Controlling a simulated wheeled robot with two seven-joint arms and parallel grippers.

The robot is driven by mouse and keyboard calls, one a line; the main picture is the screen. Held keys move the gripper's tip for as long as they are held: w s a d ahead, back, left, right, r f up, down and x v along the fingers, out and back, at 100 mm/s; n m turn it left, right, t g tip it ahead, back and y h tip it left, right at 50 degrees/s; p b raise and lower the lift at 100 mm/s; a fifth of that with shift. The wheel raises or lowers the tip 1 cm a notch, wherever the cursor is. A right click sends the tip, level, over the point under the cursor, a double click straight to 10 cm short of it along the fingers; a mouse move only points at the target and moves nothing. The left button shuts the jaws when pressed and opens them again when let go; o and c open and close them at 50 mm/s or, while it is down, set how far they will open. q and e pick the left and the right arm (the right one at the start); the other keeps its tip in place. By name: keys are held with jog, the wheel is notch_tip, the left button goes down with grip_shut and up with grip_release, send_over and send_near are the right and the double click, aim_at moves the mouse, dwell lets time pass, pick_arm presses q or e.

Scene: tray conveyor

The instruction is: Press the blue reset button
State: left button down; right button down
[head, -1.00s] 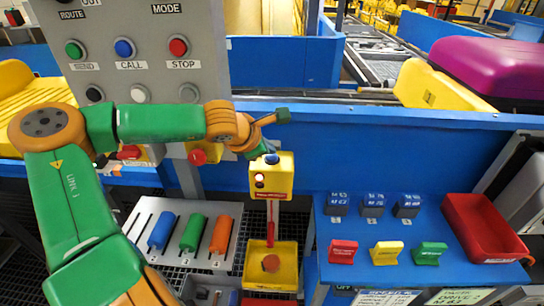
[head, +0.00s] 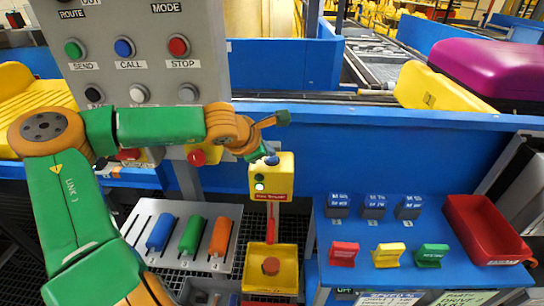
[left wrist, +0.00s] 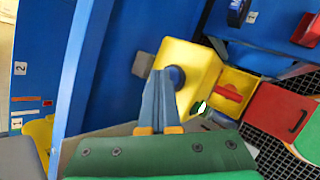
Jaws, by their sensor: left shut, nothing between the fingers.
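The blue reset button (head: 272,159) sits on top of a small yellow box (head: 284,182) on a post. It also shows in the left wrist view (left wrist: 177,76). The box's lower lamp (head: 259,187) glows pale green-white. My left gripper (head: 263,156) is shut and empty, its fingertips right at the button. In the left wrist view the closed fingers (left wrist: 160,76) end beside the button and partly overlap it. I cannot tell whether they are touching or how far the button is pressed. My right gripper is not in view.
A grey panel (head: 150,20) with several buttons, including a blue CALL button (head: 124,47), stands behind my left arm. A blue shelf (head: 385,225) with a red bin (head: 485,235) is right.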

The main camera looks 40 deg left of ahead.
aim_at(268, 160)
pick_arm(q)
notch_tip(268, 160, up, 8)
jog(key=p, duration=0.4)
jog(key=shift+f, duration=0.25)
dwell(0.3)
dwell(0.4)
